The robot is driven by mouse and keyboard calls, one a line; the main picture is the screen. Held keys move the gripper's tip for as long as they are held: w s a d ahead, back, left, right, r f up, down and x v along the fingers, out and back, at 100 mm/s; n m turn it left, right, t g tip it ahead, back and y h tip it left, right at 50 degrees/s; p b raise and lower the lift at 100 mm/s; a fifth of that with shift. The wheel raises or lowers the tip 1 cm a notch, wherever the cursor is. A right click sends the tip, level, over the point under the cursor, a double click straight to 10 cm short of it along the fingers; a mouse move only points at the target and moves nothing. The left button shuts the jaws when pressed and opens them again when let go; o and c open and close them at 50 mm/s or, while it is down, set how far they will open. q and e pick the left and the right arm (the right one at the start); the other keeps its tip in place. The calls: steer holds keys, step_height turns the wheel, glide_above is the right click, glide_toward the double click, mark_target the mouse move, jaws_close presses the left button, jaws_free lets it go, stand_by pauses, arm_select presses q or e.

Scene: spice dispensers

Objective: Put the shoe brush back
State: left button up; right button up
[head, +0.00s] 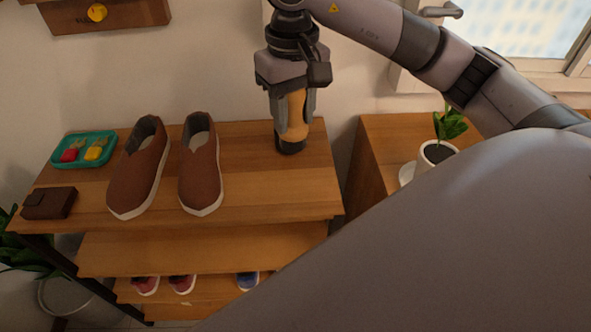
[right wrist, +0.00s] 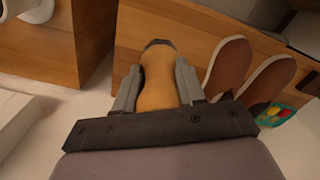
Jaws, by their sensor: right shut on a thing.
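The shoe brush (head: 296,112) has an orange-tan handle and a dark lower end. It is upright at the back right of the wooden rack's top shelf (head: 262,180). My right gripper (head: 294,128) points down and is shut on the handle. In the right wrist view the brush handle (right wrist: 157,85) lies between the two fingers (right wrist: 156,92). The dark end appears to be at the shelf surface, but I cannot tell whether it touches. My left gripper is not in view.
Two brown shoes (head: 201,165) stand mid-shelf. A teal tray (head: 60,158) with small items and a dark brown wallet (head: 50,203) are at the left. A potted plant (head: 437,150) stands on the cabinet at right. The shelf's front right is clear. Other shoes sit below.

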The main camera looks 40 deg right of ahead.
steer(key=shift+f+b, duration=0.35)
steer(key=shift+f, duration=6.85)
steer(key=shift+f, duration=0.2)
steer(key=o, duration=1.1)
steer(key=shift+o, duration=0.2)
